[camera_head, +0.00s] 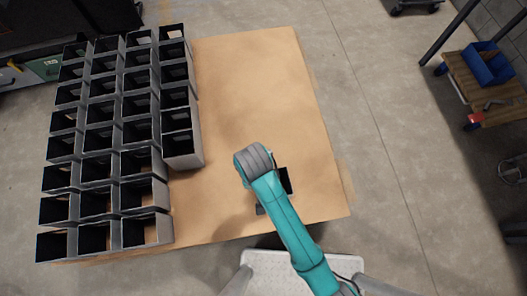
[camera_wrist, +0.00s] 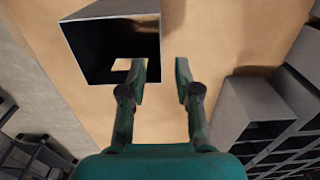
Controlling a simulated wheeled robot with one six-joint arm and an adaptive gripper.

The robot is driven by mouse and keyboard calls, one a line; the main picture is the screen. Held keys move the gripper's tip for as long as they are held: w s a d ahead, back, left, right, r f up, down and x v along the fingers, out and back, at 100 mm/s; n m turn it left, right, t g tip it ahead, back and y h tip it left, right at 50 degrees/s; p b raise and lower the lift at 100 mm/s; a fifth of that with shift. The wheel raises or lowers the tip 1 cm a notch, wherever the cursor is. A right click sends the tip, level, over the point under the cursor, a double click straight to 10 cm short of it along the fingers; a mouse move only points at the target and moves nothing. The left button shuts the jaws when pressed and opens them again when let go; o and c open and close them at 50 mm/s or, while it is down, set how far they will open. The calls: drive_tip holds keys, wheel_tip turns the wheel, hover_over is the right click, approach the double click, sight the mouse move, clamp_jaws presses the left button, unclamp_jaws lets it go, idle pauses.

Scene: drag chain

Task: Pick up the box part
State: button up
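The box part (camera_wrist: 95,45) is a grey, open box with a dark inside and a cut-out in one wall. It lies apart from the rows at the upper left of the wrist view. In the head view, a dark piece beside my arm (camera_head: 287,180) looks like part of it; my arm hides the rest. My gripper (camera_wrist: 161,68) is open and empty. In the wrist view, its left finger overlaps the box's opening and its right finger is just right of the box's right wall, over bare table. I cannot tell the height gap.
Rows of similar grey boxes (camera_head: 120,130) fill the left of the brown table (camera_head: 250,85); some show at the right of the wrist view (camera_wrist: 255,110). The table's middle and far right are clear. A wooden cart with a blue bin (camera_head: 488,65) stands on the floor at right.

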wheel_tip(320, 180, down, 11)
drive_tip(key=shift+w, duration=0.15)
idle(0.5)
drive_tip(key=shift+r, duration=0.15)
clamp_jaws()
